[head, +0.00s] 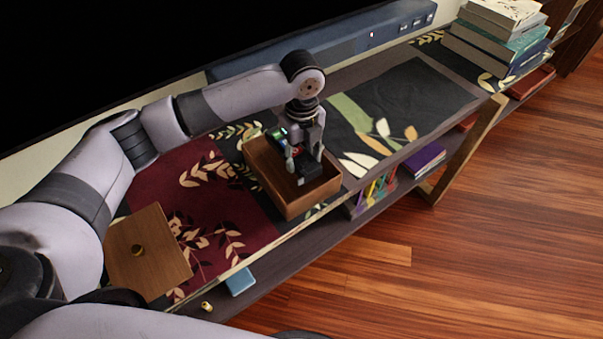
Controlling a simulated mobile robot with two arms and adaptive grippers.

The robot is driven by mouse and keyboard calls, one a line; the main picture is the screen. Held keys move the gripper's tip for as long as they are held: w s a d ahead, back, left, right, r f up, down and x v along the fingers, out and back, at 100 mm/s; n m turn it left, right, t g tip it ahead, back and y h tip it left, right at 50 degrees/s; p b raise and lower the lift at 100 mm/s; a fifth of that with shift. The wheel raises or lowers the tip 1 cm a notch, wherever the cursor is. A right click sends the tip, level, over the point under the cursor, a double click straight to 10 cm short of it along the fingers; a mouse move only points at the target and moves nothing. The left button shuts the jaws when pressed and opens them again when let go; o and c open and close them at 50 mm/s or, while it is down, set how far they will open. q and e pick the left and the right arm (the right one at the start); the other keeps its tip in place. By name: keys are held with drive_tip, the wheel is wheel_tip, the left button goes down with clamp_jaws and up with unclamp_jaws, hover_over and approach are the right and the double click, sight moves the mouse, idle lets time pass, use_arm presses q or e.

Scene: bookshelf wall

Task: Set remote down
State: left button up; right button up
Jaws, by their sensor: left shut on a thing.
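My left gripper (305,152) points down over an open wooden box (290,202) on the patterned shelf top. It is shut on a small dark remote (279,140) with green and red marks, largely hidden by the fingers. The remote is at or just above the box's opening; I cannot tell whether it touches the box. A black item (308,168) shows inside the box beneath the gripper. My right gripper is not in view.
A wooden lid (150,262) with a round knob lies at the lower left. A blue-grey soundbar (330,42) runs along the back under a black screen. Stacked books (500,38) stand at the far right. The dark mat (405,98) right of the box has clear room.

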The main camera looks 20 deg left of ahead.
use_arm(q)
drive_tip(key=shift+f, duration=3.5)
drive_tip(key=shift+f, duration=0.1)
drive_tip(key=o, duration=1.3)
wheel_tip(320, 180, up, 12)
drive_tip(key=shift+r, duration=0.15)
